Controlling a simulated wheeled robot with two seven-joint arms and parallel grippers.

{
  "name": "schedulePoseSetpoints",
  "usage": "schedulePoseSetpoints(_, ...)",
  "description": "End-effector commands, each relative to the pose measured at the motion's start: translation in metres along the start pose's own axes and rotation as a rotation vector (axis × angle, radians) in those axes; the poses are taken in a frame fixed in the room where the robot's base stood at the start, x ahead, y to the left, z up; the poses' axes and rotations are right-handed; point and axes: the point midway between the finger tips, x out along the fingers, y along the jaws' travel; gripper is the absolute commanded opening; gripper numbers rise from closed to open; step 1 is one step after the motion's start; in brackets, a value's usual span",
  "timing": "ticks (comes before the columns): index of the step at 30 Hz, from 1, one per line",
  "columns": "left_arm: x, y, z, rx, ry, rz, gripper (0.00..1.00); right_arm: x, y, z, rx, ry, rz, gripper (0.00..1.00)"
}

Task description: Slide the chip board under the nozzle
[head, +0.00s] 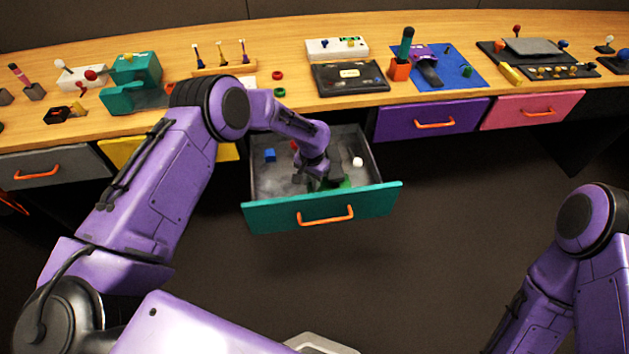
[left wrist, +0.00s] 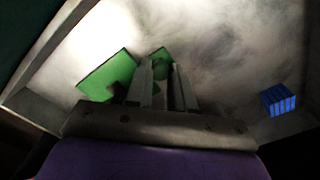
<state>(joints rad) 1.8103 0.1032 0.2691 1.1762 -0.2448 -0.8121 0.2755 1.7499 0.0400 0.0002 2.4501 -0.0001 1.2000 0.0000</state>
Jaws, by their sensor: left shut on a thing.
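My left gripper (head: 323,182) is down inside the open teal-fronted drawer (head: 322,212). In the left wrist view its fingers (left wrist: 165,75) are shut on a flat green piece (left wrist: 108,76), which shows on both sides of a finger. The green piece shows only partly in the head view (head: 344,183). It looks like a board, but I cannot tell whether it is the chip board. A teal machine (head: 133,72) stands on the table at the left; I cannot clearly make out a nozzle on it. My right gripper is out of view.
A blue block (head: 270,155), a white piece (head: 357,162) and a small red piece lie in the drawer. The wooden table (head: 295,93) holds a black panel (head: 349,78), a blue mat (head: 455,70) and several small tools. Other drawers are shut.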

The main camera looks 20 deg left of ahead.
Motion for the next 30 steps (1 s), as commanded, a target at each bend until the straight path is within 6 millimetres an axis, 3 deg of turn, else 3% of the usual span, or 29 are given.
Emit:
schedulePoseSetpoints(2, -0.001, 0.002, -0.003, 0.0, 0.006, 0.003, 0.0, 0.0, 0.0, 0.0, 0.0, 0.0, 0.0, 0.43)
schedulePoseSetpoints(3, -0.001, 0.003, -0.003, 0.001, 0.007, 0.003, 0.32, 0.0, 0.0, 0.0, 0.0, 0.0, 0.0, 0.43)
schedulePoseSetpoints(5, -0.001, 0.003, -0.003, 0.002, 0.007, 0.003, 0.48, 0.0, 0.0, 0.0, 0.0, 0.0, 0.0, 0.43)
schedulePoseSetpoints(15, -0.006, 0.002, -0.003, 0.003, 0.005, 0.001, 0.48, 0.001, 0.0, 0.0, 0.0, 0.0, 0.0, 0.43)
schedulePoseSetpoints(24, -0.072, 0.003, -0.004, 0.003, 0.008, 0.001, 0.48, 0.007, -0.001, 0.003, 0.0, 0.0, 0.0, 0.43)
schedulePoseSetpoints(30, -0.102, 0.003, -0.003, 0.004, 0.005, 0.001, 0.48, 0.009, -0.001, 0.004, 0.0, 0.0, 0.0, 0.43)
